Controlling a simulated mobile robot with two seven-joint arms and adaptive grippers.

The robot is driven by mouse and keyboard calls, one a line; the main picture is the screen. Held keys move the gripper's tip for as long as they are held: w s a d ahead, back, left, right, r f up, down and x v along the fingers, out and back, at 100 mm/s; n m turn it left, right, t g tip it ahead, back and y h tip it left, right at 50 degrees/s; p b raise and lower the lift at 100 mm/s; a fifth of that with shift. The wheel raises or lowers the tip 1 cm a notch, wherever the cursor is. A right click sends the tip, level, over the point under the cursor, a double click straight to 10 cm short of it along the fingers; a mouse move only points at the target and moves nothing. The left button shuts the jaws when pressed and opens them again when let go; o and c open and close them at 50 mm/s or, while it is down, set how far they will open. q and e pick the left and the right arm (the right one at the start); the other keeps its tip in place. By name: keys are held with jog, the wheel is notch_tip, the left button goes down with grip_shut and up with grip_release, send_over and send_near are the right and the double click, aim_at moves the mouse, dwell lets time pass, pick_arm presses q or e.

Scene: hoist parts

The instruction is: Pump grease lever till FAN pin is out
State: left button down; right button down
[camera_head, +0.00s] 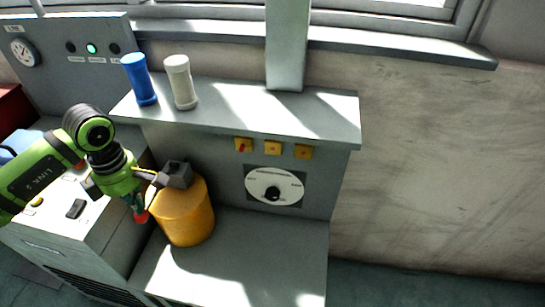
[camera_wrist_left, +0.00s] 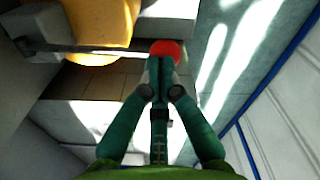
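The yellow grease pump (camera_head: 186,216) stands on the grey bench, with a dark grey block (camera_head: 178,174) on top. In the left wrist view its yellow body (camera_wrist_left: 98,22) and a thin lever rod (camera_wrist_left: 95,49) show; the rod runs from a grey block to a red knob (camera_wrist_left: 166,48). The red knob shows in the head view (camera_head: 141,217) left of the pump. My left gripper (camera_head: 138,207) has its fingertips together at the knob, and looks shut on it in the left wrist view (camera_wrist_left: 160,62). Three yellow squares (camera_head: 272,148) sit on the panel; FAN lettering is unreadable. My right gripper is out of view.
A blue cup (camera_head: 139,79) and a white cup (camera_head: 180,82) stand on the shelf above the pump. A round white dial (camera_head: 273,188) is on the panel. A grey console with a gauge (camera_head: 24,52) is at left. The bench right of the pump is clear.

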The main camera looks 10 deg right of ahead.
aim_at(144, 213)
pick_arm(q)
jog(key=shift+w+d+f+b, duration=0.1)
jog(key=shift+w+f+b, duration=0.05)
jog(key=shift+f+b, duration=1)
jog(key=shift+w+f+b, duration=0.1)
jog(key=shift+f+b, duration=0.75)
jog(key=shift+f, duration=0.5)
jog(key=shift+r, duration=0.2)
notch_tip(144, 213, up, 2)
jog(key=shift+p, duration=0.85)
jog(key=shift+s+r+p, duration=0.2)
jog(key=shift+r+p, duration=0.75)
jog(key=shift+r, duration=0.65)
jog(key=shift+s+r+p, duration=0.15)
jog(key=shift+r+p, duration=0.75)
jog(key=shift+r, duration=0.7)
notch_tip(144, 213, up, 6)
jog(key=p, duration=0.3)
